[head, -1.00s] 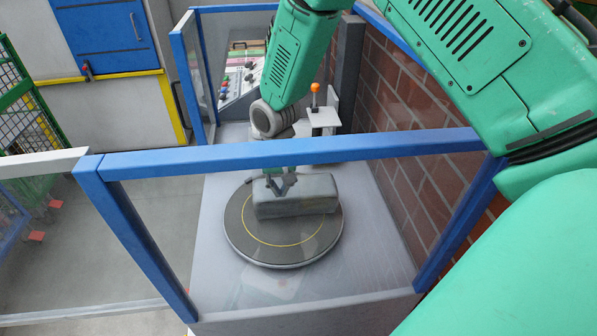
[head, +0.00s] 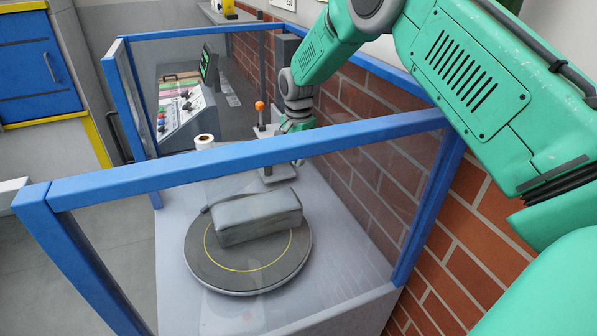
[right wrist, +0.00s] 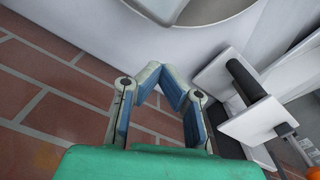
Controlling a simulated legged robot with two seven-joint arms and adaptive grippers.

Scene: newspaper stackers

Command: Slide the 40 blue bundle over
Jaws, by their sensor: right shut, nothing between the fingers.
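One grey wrapped bundle (head: 258,218) lies on the round dark turntable (head: 250,272) with a yellow ring, toward its far side. No number or blue marking can be read on it. My right gripper (head: 298,162) is beyond the blue-framed clear panel, behind and right of the bundle and apart from it, near the brick wall. In the right wrist view its fingers (right wrist: 170,84) are shut with nothing between them. The turntable's rim (right wrist: 190,14) shows at the top of that view. My left gripper is not in view.
The blue rail (head: 230,158) of the clear panel crosses in front of the turntable. The brick wall (head: 370,180) bounds the right side. A lever with an orange knob (head: 260,105), a white roll (head: 204,141) and a control panel (head: 185,112) stand behind. A white bracket (right wrist: 240,120) is beside the gripper.

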